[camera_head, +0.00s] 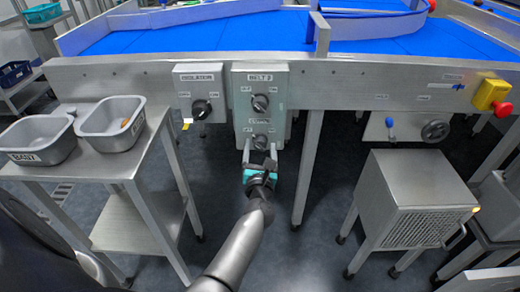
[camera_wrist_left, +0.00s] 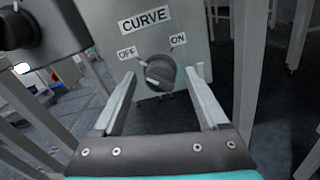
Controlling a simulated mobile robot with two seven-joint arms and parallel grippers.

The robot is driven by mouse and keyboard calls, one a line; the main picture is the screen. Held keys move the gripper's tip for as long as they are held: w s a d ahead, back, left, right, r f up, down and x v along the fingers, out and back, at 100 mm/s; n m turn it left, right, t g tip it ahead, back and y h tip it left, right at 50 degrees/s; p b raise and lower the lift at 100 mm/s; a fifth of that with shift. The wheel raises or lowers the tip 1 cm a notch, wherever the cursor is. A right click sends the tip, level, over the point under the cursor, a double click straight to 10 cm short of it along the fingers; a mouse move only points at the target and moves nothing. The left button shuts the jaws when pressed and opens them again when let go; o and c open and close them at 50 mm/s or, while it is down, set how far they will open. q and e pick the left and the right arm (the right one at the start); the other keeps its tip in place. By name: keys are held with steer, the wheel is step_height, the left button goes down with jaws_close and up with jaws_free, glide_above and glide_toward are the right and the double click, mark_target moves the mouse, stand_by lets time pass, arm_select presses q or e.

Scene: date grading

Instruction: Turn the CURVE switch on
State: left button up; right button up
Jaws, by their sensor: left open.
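The CURVE switch is a dark round knob (camera_head: 260,142) low on a grey box under the conveyor's front edge. In the left wrist view the knob (camera_wrist_left: 159,72) sits below the CURVE label (camera_wrist_left: 146,19), with OFF at its upper left and ON at its upper right. Its pale mark appears to point up-left toward OFF. My left gripper (camera_head: 259,158) is open just in front of the knob. In the wrist view its fingers (camera_wrist_left: 161,88) stand either side of the knob, with visible gaps. My right gripper is not in view.
The BELT 2 knob (camera_head: 261,103) is directly above on the same box (camera_head: 240,125). A steel stand with grey tubs (camera_head: 112,122) is at left. A red emergency button (camera_head: 503,109) is at right.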

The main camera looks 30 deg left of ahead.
arm_select(q)
steer(key=shift+c, duration=0.3)
jaws_close()
